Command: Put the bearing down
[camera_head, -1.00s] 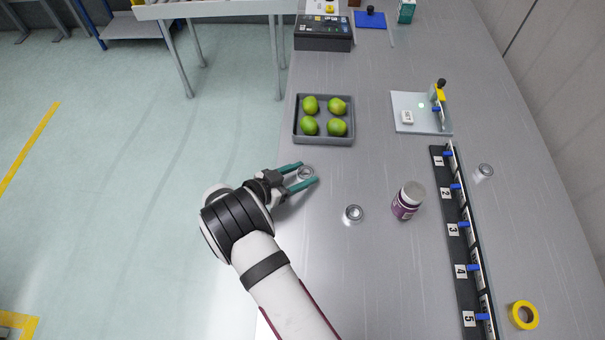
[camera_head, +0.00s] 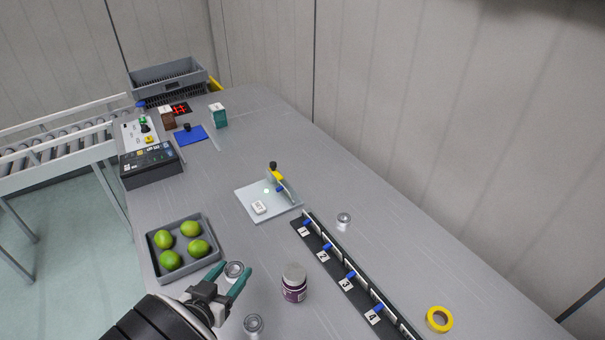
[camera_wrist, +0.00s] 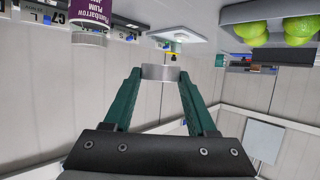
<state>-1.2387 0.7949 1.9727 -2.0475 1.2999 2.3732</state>
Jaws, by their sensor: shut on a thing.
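A silver ring-shaped bearing (camera_head: 234,269) is between the teal fingertips of my gripper (camera_head: 236,273). In the wrist view the bearing (camera_wrist: 160,72) spans the gap between both fingers, and my gripper (camera_wrist: 160,76) is shut on it. In the head view the held bearing appears beside the grey tray's near right corner, left of the purple bottle. Its height over the table is hard to judge. A second bearing (camera_head: 253,324) lies on the table at the bottom of the head view. A third silver ring (camera_head: 344,220) lies beyond the numbered rack.
A grey tray (camera_head: 153,263) holds several limes. The far right tabletop is clear.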

